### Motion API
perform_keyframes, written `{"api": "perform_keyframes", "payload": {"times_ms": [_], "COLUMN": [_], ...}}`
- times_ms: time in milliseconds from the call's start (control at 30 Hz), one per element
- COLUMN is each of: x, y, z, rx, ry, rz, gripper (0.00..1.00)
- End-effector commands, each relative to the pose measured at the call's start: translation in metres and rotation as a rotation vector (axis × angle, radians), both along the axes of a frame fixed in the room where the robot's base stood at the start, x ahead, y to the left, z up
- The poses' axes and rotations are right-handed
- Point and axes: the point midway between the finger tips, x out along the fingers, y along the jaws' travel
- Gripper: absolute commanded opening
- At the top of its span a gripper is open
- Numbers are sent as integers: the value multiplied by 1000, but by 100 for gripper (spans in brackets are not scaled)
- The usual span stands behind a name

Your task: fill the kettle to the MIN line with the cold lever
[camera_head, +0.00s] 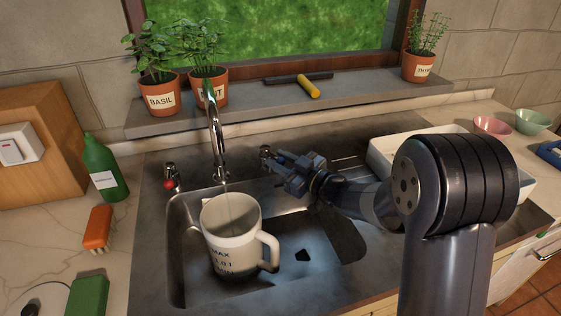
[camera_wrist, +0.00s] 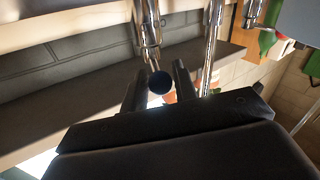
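The cream kettle (camera_head: 232,240) stands upright in the sink (camera_head: 176,262), its open top below the chrome spout (camera_head: 216,140). MAX and other dark marks show on its side; its inner water level is hard to see. A faint thin line below the spout may be water. The red-knobbed lever (camera_head: 170,182) is left of the spout. My gripper (camera_head: 287,166) is at the right-hand lever (camera_head: 265,151). In the wrist view, this lever's dark blue knob (camera_wrist: 160,82) appears between my gripper's fingers (camera_wrist: 159,88), which are apart with gaps beside it.
Basil (camera_head: 160,98) and other potted herbs stand on the sill, with a yellow-handled tool (camera_head: 308,86). A white tray (camera_head: 385,155) is right of the sink.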

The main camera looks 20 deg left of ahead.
Motion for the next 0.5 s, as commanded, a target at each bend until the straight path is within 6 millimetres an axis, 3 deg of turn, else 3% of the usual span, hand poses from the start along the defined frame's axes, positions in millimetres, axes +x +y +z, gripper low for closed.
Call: {"api": "perform_keyframes", "payload": {"times_ms": [167, 500], "x": [0, -5], "y": [0, -9], "z": [-1, -3], "rx": [-2, -4], "ry": [2, 4], "rz": [0, -2], "gripper": [41, 41]}}
